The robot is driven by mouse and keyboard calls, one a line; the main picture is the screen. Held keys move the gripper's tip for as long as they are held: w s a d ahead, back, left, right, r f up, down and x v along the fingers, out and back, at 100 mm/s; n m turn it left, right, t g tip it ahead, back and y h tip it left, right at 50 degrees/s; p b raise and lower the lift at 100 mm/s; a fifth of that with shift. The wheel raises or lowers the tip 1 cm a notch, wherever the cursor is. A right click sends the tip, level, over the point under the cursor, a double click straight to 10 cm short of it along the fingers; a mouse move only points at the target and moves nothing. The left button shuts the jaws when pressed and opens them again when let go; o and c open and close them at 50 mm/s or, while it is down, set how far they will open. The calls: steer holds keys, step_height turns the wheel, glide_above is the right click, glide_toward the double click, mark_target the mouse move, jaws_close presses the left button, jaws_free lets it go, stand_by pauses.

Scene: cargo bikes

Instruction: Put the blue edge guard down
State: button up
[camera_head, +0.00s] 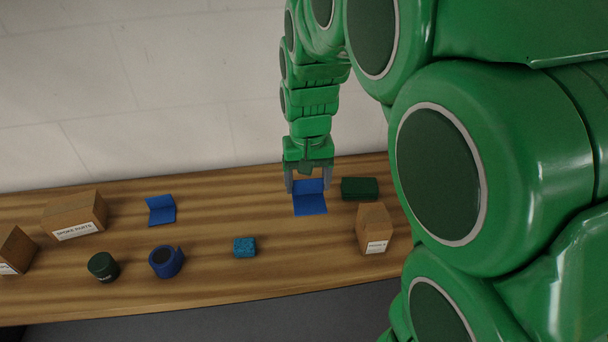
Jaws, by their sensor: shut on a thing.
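A blue edge guard (310,203), an L-shaped folded piece, is between the fingers of my gripper (309,185). My gripper points down and is shut on its upright flap. The other flap extends toward the front, over the right part of the wooden table (215,205). I cannot tell whether the guard touches the table top. A second blue edge guard (161,210) of like shape rests on the table to the left, apart from my gripper.
A dark green box (360,188) is close right of the held guard. A cardboard box (374,230) stands in front of it. A teal block (245,247), blue tape roll (166,261), dark green tin (103,266) and cardboard boxes (75,215) are further left. Bare wood lies between the guards.

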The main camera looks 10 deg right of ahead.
steer(key=shift+s+r, duration=0.25)
steer(key=shift+s, duration=0.35)
steer(key=shift+w, duration=0.1)
steer(key=w+a+r+m, duration=0.25)
steer(key=a+m, duration=0.45)
steer(key=a, duration=0.9)
steer(key=w+a+r+m, duration=0.1)
steer(key=a+r+m, duration=0.4)
steer(key=a, duration=1)
steer(key=s+a+m, duration=0.5)
steer(key=a+m, duration=0.1)
steer(key=a, duration=0.6)
steer(key=w+a+f, duration=0.9)
steer(key=a, duration=0.1)
steer(key=shift+a+f, duration=0.15)
